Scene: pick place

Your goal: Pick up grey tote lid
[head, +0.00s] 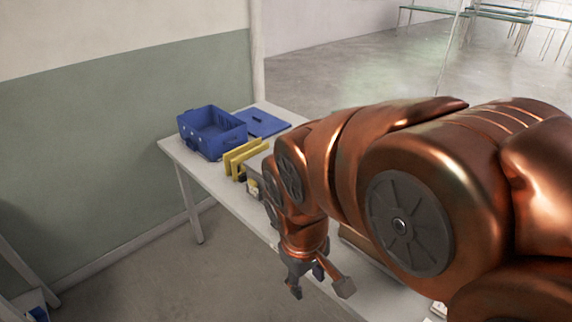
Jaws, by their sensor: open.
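My gripper (320,289) hangs at the front edge of the white table, its fingers spread and pointing down, with nothing between them. A greyish flat-topped piece (257,162) lies right of the yellow pieces, partly hidden behind my arm. I cannot tell whether it is the grey tote lid. My gripper is in front of and to the right of it in the picture, apart from it. My arm covers much of the table, so other things there are hidden.
Yellow upright pieces (243,155) stand nearer. The floor (165,270) in front is clear.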

